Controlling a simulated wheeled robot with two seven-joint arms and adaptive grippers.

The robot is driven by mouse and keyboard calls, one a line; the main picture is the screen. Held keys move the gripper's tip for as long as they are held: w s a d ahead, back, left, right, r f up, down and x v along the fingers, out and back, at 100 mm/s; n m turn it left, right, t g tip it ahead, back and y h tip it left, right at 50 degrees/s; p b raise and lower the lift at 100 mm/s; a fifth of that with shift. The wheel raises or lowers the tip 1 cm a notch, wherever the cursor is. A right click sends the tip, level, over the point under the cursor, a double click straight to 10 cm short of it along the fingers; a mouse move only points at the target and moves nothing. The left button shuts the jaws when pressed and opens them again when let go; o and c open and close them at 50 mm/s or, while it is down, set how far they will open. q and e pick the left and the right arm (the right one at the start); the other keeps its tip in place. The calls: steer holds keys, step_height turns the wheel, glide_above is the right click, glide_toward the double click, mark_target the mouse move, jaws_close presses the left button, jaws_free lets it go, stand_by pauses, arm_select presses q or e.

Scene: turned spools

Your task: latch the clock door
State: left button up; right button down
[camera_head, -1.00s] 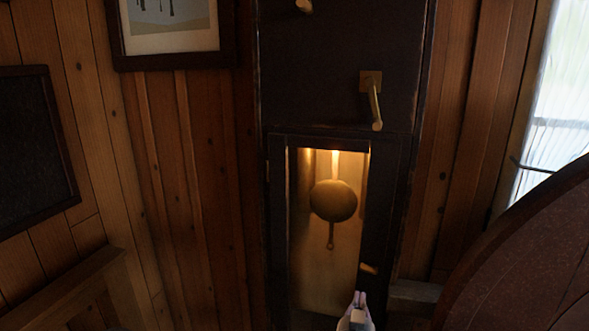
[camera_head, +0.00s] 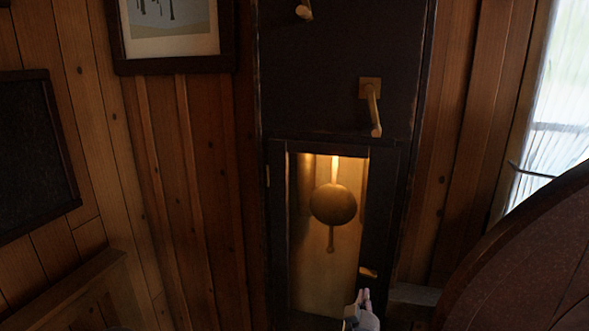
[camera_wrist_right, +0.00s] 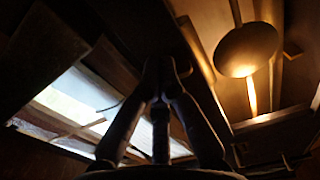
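The tall dark clock case has a lower door (camera_head: 380,215) with a glass pane. It looks flush with the case, but I cannot tell whether it is fully closed. A small brass latch (camera_head: 368,272) sits on the door's right stile, low down. My right gripper (camera_head: 363,296) is just below the latch, pointing up, with its fingertips together and nothing seen between them. I cannot tell whether it touches the latch. In the right wrist view the fingers (camera_wrist_right: 160,70) converge, and the latch is not clearly seen. My left gripper is out of view.
A brass pendulum (camera_head: 333,204) hangs behind the lit glass; it also shows in the right wrist view (camera_wrist_right: 247,49). A brass crank handle (camera_head: 374,108) is above the door. A large round dark object (camera_head: 530,260) stands at the right. A framed picture (camera_head: 175,35) hangs at the left.

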steer(key=shift+x, duration=1.2)
steer(key=shift+r, duration=0.65)
steer(key=shift+d, duration=0.2)
stand_by(0.9)
steer(key=shift+s+f, duration=0.1)
steer(key=shift+f, duration=0.1)
steer(key=v, duration=0.6)
steer(key=shift+f, duration=0.25)
stand_by(0.4)
